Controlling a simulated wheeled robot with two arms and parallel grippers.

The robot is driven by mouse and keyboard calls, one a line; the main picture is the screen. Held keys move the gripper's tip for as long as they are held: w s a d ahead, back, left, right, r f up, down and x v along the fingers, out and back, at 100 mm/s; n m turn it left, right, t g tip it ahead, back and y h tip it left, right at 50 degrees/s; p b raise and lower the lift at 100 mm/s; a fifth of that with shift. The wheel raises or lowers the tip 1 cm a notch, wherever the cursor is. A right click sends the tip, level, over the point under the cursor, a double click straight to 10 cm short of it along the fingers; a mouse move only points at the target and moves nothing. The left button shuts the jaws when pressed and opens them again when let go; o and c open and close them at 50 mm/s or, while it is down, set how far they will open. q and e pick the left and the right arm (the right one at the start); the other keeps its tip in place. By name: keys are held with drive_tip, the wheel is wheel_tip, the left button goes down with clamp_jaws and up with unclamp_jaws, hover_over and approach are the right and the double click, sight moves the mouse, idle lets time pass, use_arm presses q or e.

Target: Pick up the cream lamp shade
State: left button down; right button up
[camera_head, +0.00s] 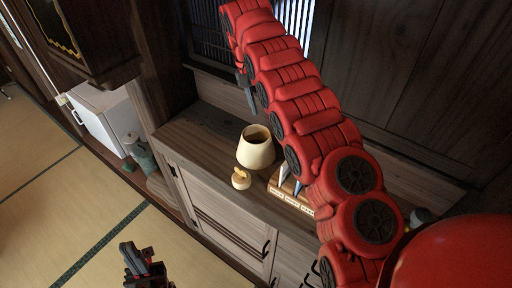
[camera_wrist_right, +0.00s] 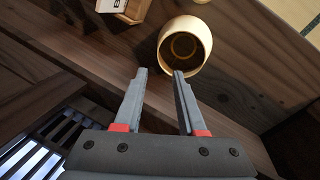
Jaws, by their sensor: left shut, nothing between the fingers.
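The cream lamp shade (camera_head: 256,149) sits on the dark wooden cabinet top, its round opening facing up. In the right wrist view the shade (camera_wrist_right: 203,36) is just beyond the fingertips, its opening toward the camera. My right gripper (camera_head: 248,98) reaches in above and behind the shade. Its two fingers (camera_wrist_right: 160,72) are apart with nothing between them. One fingertip overlaps the near rim in the wrist view; I cannot tell whether it touches. My left gripper (camera_head: 137,256) is shut and empty, low over the tatami, away from the cabinet.
A small cream and orange-brown object (camera_head: 241,179) stands beside the shade. A wooden holder (camera_head: 290,197) with upright items is to its right. The cabinet top (camera_head: 205,133) is clear to the left. A slatted window (camera_head: 213,40) and wall stand behind.

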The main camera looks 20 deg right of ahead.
drive_tip(key=f, duration=0.1)
drive_tip(key=p, duration=0.2)
hover_over(269, 134)
drive_tip(key=a, duration=0.2)
drive_tip(key=a+x, duration=0.1)
drive_tip(key=x, duration=0.4)
drive_tip(key=p+x, duration=0.1)
drive_tip(key=x, duration=0.2)
drive_tip(key=shift+s+d+f+p, duration=0.15)
drive_tip(key=shift+s+f+p, duration=0.15)
drive_tip(key=shift+s+p, duration=0.1)
drive_tip(key=shift+w+d+f, duration=0.1)
drive_tip(key=shift+d+f, duration=0.05)
drive_tip(key=shift+f, duration=0.45)
drive_tip(key=shift+d+f+p, duration=0.15)
drive_tip(key=shift+f+p, duration=0.1)
drive_tip(key=shift+p, duration=0.35)
drive_tip(key=p+x, duration=0.2)
drive_tip(key=x, duration=0.1)
drive_tip(key=shift+s+f, duration=0.25)
drive_tip(key=shift+d+f, duration=0.15)
drive_tip(key=shift+f, duration=0.2)
drive_tip(key=shift+w+f, duration=0.1)
clamp_jaws()
